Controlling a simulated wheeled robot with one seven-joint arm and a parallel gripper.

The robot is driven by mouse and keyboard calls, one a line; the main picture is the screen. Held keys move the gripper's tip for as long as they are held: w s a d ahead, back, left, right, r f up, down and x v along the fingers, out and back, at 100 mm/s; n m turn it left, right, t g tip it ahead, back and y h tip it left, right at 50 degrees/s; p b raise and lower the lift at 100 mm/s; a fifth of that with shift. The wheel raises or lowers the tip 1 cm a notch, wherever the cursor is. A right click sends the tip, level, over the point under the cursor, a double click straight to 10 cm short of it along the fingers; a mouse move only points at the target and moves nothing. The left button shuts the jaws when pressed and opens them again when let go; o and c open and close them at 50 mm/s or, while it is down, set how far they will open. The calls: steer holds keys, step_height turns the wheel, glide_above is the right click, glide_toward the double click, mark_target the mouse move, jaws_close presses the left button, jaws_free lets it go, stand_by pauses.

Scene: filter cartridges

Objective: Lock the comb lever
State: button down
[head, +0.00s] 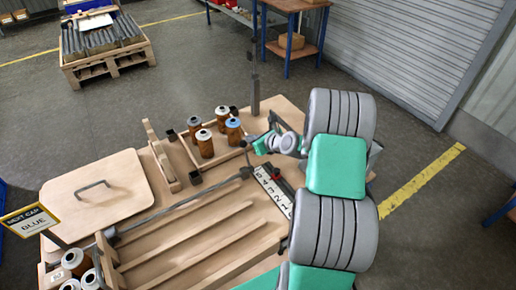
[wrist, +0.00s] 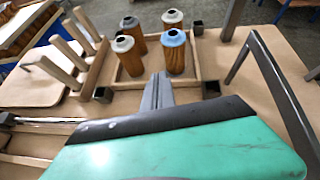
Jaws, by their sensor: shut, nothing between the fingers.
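My gripper (head: 262,144) is shut and empty, beside the cartridge tray; its fingers (wrist: 157,90) also show in the wrist view. A wooden comb with upright pegs (wrist: 70,45) stands left of the tray in the wrist view. A long metal rod with a dark end (head: 246,173) runs along the bench, below my gripper in the head view. A small red-and-black slider (head: 275,174) sits by the numbered scale (head: 272,192). I cannot tell which part is the comb lever or whether it is locked. My arm hides some of the bench's right side.
The tray holds a blue-capped cartridge (wrist: 174,54) and several pale-capped ones (wrist: 130,56). A grey metal frame (wrist: 272,85) rises at right in the wrist view. Ridged wooden channels (head: 190,240) and a handled board (head: 95,190) lie left. A sign (head: 30,220) reads "NEXT CAP BLUE".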

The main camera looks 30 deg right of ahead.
step_height(320, 180, up, 10)
steer(key=s+d+b, duration=0.1)
steer(key=s+b, duration=0.1)
steer(key=shift+s+d+r, duration=0.15)
steer(key=shift+r, duration=0.05)
